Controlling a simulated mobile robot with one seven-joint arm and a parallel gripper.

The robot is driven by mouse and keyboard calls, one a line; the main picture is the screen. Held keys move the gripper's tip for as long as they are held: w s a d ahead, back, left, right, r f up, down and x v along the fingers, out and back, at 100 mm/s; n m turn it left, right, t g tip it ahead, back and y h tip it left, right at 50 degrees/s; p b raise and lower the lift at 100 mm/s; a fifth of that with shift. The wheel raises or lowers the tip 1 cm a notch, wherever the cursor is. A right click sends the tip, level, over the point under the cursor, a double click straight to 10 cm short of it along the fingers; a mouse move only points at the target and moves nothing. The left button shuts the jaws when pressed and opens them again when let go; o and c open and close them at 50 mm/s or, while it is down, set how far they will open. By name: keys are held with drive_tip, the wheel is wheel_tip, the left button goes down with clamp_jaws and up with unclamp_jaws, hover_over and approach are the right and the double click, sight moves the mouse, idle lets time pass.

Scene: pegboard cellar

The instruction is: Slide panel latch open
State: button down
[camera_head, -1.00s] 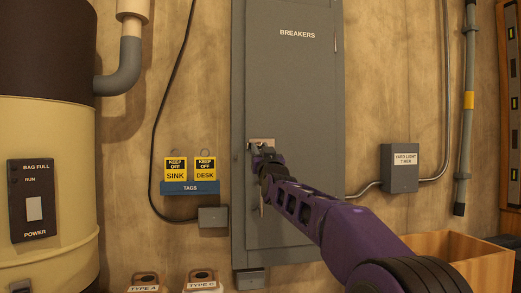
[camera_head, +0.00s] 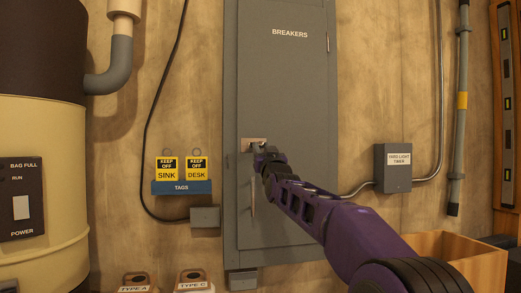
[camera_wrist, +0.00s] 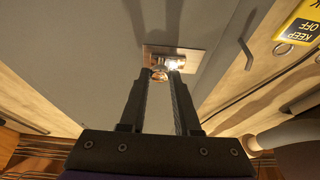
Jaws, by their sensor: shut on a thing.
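The grey breaker panel (camera_head: 285,75) is on the wall in the head view, its door flat in its frame. The latch is a small metal plate (camera_head: 247,145) near the door's left edge, with a knob on it. My gripper (camera_head: 261,149) is at the right end of this plate. In the wrist view the latch plate (camera_wrist: 195,58) lies just beyond the fingertips. My gripper (camera_wrist: 163,76) is shut on the latch knob (camera_wrist: 159,73), whose shiny metal shows between and past the narrow fingers. The fingers hide part of the knob.
Yellow tags (camera_head: 182,168) hang on a blue holder left of the panel. A wooden crate (camera_head: 455,250) stands low at the right, and a large cream canister (camera_head: 40,140) at the left.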

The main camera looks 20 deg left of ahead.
drive_tip(key=c, duration=0.6)
unclamp_jaws()
drive_tip(key=shift+w+d, duration=0.15)
drive_tip(key=shift+d, duration=0.15)
drive_tip(key=shift+a, duration=0.1)
drive_tip(key=shift+s+f, duration=0.15)
drive_tip(key=shift+s, duration=0.1)
drive_tip(key=b+v, duration=0.6)
drive_tip(key=v, duration=1.1)
drive_tip(key=shift+w, duration=0.1)
